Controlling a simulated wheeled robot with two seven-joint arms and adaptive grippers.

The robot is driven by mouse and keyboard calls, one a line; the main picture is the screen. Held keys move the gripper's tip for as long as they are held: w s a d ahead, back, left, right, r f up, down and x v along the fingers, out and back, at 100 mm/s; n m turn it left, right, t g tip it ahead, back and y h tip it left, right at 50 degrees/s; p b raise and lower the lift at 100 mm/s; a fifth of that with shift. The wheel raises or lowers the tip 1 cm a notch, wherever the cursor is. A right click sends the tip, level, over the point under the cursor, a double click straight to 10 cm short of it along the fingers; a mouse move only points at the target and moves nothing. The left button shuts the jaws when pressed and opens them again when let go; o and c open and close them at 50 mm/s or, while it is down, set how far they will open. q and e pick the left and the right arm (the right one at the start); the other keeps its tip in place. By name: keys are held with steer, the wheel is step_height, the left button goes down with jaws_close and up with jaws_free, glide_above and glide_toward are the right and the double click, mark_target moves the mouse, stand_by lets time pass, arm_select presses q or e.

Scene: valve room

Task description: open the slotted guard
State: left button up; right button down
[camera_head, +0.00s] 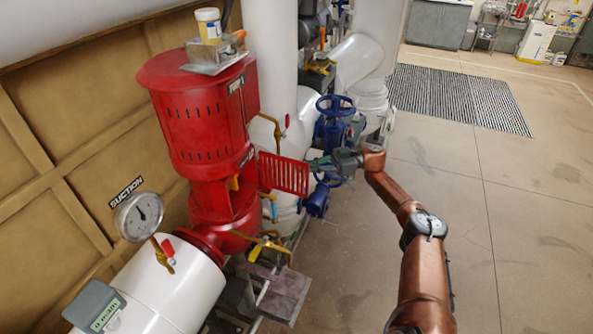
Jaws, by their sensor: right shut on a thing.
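The slotted guard (284,174) is a flat red plate with a row of vertical slots. It stands out to the right from the red pump housing (205,125), swung away from the housing's opening below the motor. My right gripper (314,163) is shut on the guard's free right edge, near its upper part. The fingertips are small in the view and partly merge with the blue valve behind. My right arm reaches in from the bottom right. My left gripper is not in view.
Blue valves (335,105) and white pipes stand just behind my right gripper. A pressure gauge (139,216) and a white suction pipe (170,290) are at the lower left. A yellow-handled valve (268,247) sits below the guard. The floor (500,220) at right is open.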

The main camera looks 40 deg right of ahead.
steer(key=shift+s+d, duration=0.1)
steer(key=shift+d, duration=0.1)
steer(key=c, duration=2.3)
jaws_free()
steer(key=shift+s+d, duration=0.15)
steer(key=shift+c, duration=0.2)
steer(key=shift+a, duration=0.2)
steer(key=v, duration=0.7)
steer(key=shift+d, duration=0.3)
